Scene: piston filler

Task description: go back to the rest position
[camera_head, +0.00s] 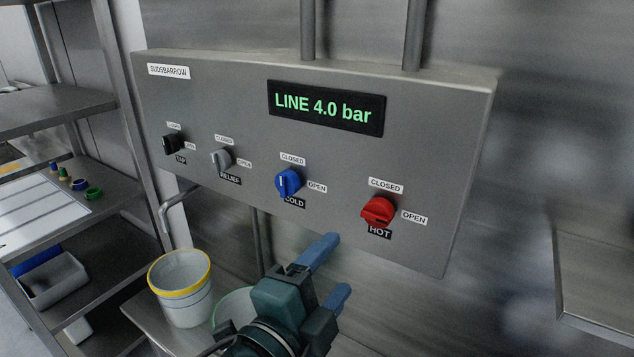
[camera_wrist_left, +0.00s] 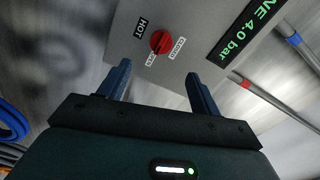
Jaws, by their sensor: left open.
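My left gripper (camera_head: 336,266) is open and empty, its two blue fingers apart below the control panel (camera_head: 235,95). It touches no knob. In the left wrist view the fingers (camera_wrist_left: 158,74) point toward the red HOT knob (camera_wrist_left: 160,42), with a gap between. In the head view the red knob (camera_head: 378,210) is up and right of the fingertips. The blue COLD knob (camera_head: 288,183) is left of it, its handle roughly upright. I cannot surely read the red knob's setting. My right gripper is not in view.
The display (camera_head: 325,108) reads LINE 4.0 bar. A grey RELIEF knob (camera_head: 221,159) and black TAP knob (camera_head: 173,144) are at left. A yellow-rimmed bucket (camera_head: 184,300) stands below the panel. A shelf rack (camera_head: 70,110) is left, a metal ledge (camera_head: 598,250) right.

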